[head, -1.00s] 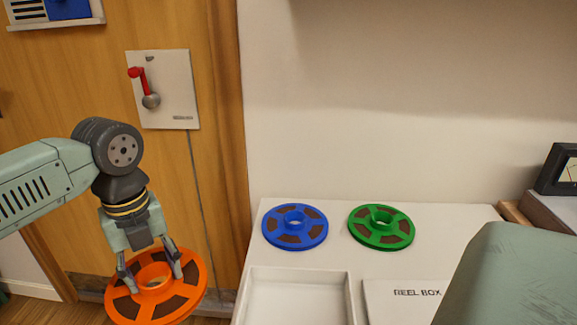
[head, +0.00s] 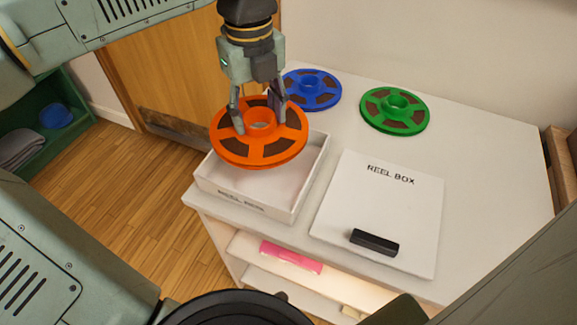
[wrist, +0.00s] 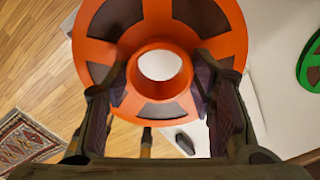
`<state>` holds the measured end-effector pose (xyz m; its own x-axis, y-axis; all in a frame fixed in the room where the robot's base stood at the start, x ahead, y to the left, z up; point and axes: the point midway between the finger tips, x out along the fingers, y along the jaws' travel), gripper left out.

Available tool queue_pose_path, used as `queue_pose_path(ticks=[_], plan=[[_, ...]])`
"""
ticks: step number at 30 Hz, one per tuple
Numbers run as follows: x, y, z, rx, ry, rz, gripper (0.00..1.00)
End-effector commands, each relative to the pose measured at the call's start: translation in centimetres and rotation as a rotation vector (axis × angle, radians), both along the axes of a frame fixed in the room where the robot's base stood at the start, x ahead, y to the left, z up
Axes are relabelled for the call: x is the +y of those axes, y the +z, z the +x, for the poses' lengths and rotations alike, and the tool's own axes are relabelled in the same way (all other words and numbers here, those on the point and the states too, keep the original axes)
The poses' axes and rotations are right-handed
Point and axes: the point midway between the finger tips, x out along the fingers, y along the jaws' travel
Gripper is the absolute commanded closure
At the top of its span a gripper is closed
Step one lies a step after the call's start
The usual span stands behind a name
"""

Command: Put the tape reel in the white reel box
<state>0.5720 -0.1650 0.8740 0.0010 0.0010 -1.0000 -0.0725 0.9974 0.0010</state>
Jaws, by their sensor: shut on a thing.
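My gripper (head: 258,112) is shut on the orange tape reel (head: 259,151), with its fingers at the hub. The reel is roughly level and appears to be above the open white reel box (head: 245,198), hiding the back left part of it. The box stands at the left front of the white table and the part of its inside that shows is empty. Its lid (head: 385,205), marked REEL BOX, lies flat to its right. In the wrist view the orange reel (wrist: 90,50) fills the top middle between the fingers.
A blue reel (head: 312,88) and a green reel (head: 395,109) lie at the back of the table. A black block (head: 374,242) rests on the lid. A lit shelf below holds a pink item (head: 291,257). The table's right part is clear.

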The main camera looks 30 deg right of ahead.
Motion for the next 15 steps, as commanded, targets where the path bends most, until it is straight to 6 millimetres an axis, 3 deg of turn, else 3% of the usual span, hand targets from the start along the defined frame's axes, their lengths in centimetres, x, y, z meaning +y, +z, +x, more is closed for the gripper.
queue_pose_path(ticks=[5, 15], plan=[[0.0, -0.7, 0.0, 0.001, 0.000, 0.000, 0.90], [0.0, -6.0, 0.0, 0.001, -0.001, -0.001, 0.90]])
